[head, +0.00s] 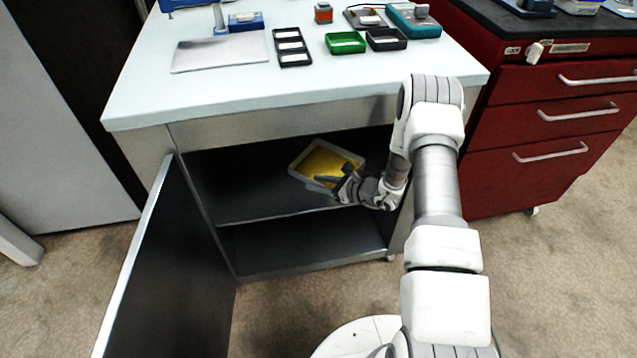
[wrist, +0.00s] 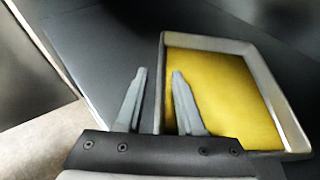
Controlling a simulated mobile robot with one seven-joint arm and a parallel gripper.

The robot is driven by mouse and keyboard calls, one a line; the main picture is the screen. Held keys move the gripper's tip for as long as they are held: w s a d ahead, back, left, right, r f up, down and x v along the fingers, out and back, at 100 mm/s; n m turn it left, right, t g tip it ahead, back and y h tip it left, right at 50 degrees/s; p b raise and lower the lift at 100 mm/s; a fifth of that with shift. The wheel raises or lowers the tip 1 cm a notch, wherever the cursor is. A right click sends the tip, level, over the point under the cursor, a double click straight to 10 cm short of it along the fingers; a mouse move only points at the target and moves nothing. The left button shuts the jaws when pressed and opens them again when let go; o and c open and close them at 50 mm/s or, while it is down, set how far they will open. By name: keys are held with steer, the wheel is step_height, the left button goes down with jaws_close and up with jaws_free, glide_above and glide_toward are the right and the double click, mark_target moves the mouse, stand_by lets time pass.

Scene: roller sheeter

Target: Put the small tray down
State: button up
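The small tray (head: 322,158) has a yellow inside and a pale grey rim. It is inside the open cabinet, over the upper shelf (head: 235,190), and it also shows in the wrist view (wrist: 225,95). My gripper (head: 325,182) reaches into the cabinet from the right, at the tray's near side. In the wrist view my gripper (wrist: 159,73) has its two fingers apart, one on each side of the tray's left wall. A gap shows between the fingers and the wall. The underside of the tray is hidden.
The cabinet door (head: 155,265) stands open at the left. The white worktop (head: 150,95) above holds several small trays and devices. A red drawer unit (head: 570,115) stands at the right. The upper shelf is bare left of the tray.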

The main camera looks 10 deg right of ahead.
steer(key=p+v, duration=0.3)
steer(key=v, duration=0.7)
steer(key=shift+s+d+r, duration=0.1)
steer(key=shift+d+r, duration=0.1)
steer(key=shift+r, duration=0.05)
steer(key=shift+p+v, duration=0.35)
steer(key=shift+v, duration=0.45)
steer(key=shift+f, duration=0.1)
